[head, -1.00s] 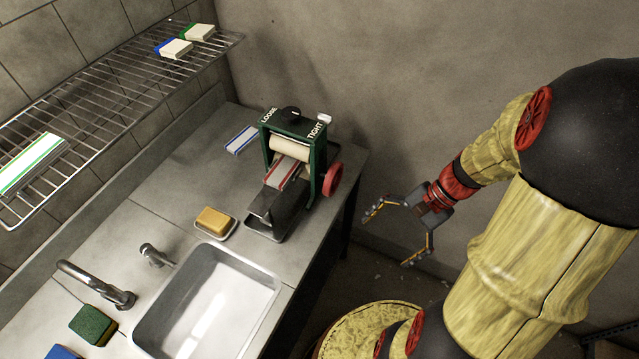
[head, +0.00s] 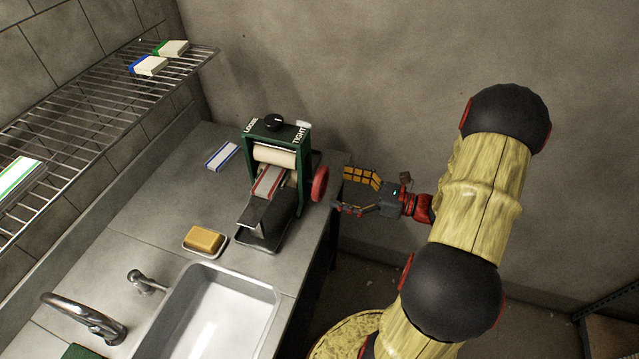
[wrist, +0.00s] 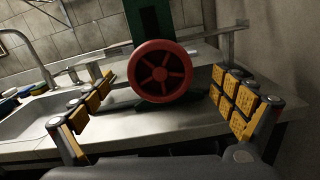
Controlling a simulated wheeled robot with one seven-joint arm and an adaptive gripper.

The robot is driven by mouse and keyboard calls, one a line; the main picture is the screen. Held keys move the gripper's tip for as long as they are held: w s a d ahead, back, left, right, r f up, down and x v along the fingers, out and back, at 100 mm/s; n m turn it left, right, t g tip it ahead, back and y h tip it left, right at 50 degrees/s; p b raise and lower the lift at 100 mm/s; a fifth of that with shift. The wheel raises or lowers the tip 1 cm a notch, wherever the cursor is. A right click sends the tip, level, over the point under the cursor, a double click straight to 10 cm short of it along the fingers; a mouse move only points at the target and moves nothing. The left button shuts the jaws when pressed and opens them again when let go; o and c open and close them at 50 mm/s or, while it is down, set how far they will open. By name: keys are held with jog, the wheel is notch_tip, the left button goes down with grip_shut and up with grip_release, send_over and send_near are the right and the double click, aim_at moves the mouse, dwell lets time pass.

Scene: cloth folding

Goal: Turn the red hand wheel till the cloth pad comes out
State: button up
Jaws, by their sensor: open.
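The red hand wheel (head: 319,183) is on the right side of a green wringer (head: 277,131) that stands on the counter. In the wrist view the spoked wheel (wrist: 160,71) faces me, between and beyond my open fingers. My gripper (head: 345,190) is open and empty, just right of the wheel and apart from it. A cloth pad (head: 268,181), grey-white with red stripes, lies on the sloping tray in front of the pale rollers (head: 274,157). Whether its far end is between the rollers is hidden.
A blue-edged cloth (head: 221,157), a yellow sponge on a dish (head: 204,240) and a sink (head: 222,311) are nearby. A wire rack (head: 95,107) hangs at left. The wall is behind.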

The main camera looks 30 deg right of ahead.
aim_at(325, 183)
jog(key=shift+b+x, duration=0.65)
jog(key=shift+x, duration=2.15)
jog(key=shift+c, duration=1.2)
jog(key=c, duration=0.9)
